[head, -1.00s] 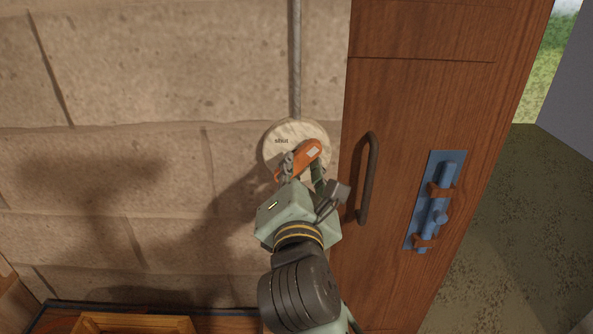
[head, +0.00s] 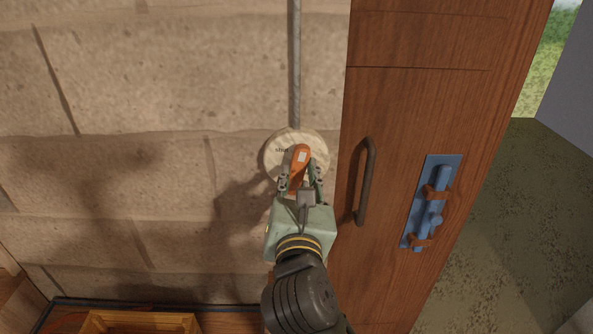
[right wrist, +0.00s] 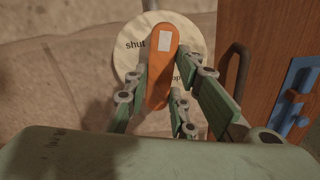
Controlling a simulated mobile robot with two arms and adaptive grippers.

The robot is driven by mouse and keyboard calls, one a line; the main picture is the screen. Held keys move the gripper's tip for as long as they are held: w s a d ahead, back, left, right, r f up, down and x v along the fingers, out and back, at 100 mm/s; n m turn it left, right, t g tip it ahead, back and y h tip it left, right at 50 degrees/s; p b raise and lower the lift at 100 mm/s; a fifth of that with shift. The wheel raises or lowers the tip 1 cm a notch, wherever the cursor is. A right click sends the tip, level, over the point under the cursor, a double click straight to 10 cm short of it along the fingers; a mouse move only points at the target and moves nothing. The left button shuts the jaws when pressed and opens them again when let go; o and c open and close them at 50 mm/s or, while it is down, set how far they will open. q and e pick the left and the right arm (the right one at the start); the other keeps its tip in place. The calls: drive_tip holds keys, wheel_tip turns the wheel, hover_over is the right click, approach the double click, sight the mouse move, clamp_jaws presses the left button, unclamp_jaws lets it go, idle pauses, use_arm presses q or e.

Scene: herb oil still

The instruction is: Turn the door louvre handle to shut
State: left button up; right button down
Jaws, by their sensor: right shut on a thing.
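The orange louvre handle (head: 301,158) with a white mark near its upper end sits on a round pale dial (head: 319,151) on the stone wall. The handle stands close to upright, its marked end up. The word "shut" is at the dial's upper left; in the right wrist view the handle (right wrist: 164,58) tip is right of that word, and part of "open" shows at the dial's lower right. My right gripper (head: 300,181) is shut on the handle's lower part, fingers on both sides. My left gripper is not in view.
A wooden door (head: 400,110) with a dark pull handle (head: 367,180) and a blue bolt (head: 432,205) stands just right of the dial. A grey rod (head: 296,60) runs up the wall from the dial. A wooden box (head: 140,318) is at lower left.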

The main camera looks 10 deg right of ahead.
drive_tip(key=shift+n+p, duration=1)
drive_tip(key=shift+n, duration=0.4)
drive_tip(key=c, duration=1.5)
unclamp_jaws()
drive_tip(key=s, duration=0.3)
drive_tip(key=s+a, duration=0.1)
drive_tip(key=s, duration=0.3)
drive_tip(key=shift+s+a, duration=0.2)
drive_tip(key=shift+s, duration=0.05)
